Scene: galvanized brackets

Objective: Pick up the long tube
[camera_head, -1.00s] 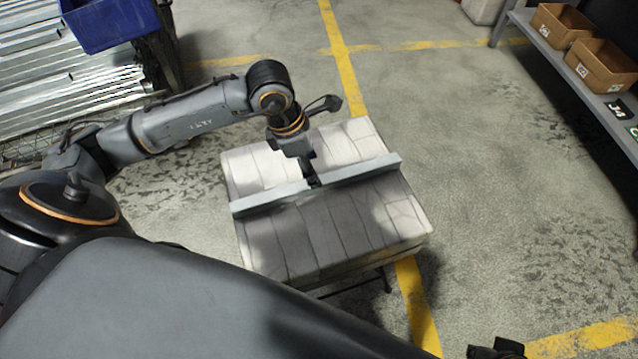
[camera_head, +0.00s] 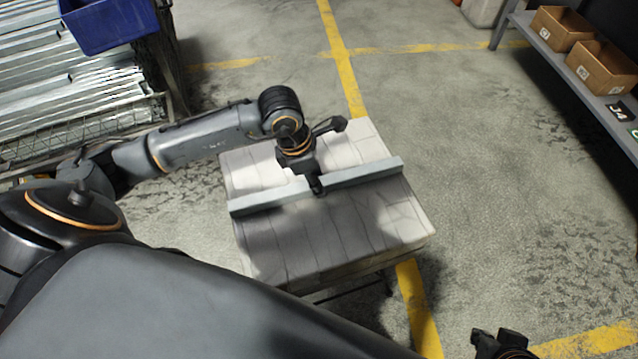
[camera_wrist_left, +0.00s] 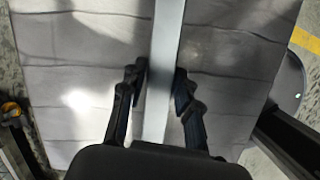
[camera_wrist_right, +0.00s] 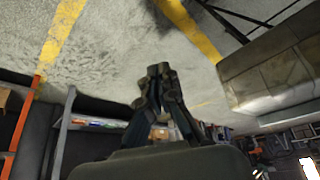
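The long tube (camera_head: 365,174) is a straight grey metal bar lying across a pale, plank-like block top. It also runs up the middle of the left wrist view (camera_wrist_left: 166,50). My left gripper (camera_head: 317,187) is at the middle of the tube, pointing down. In the left wrist view its two fingers (camera_wrist_left: 160,88) are apart, one on each side of the tube, with a small gap at least on the left side. My right gripper (camera_head: 500,343) is at the bottom right of the head view, away from the tube. Its fingertips (camera_wrist_right: 159,72) are together and empty.
The block top (camera_head: 330,240) stands on a dark stand, with clear concrete floor to its right. A rack of metal profiles (camera_head: 75,100) with a blue bin (camera_head: 108,25) is at the upper left. A shelf (camera_head: 570,75) with cardboard boxes (camera_head: 600,68) is at the upper right.

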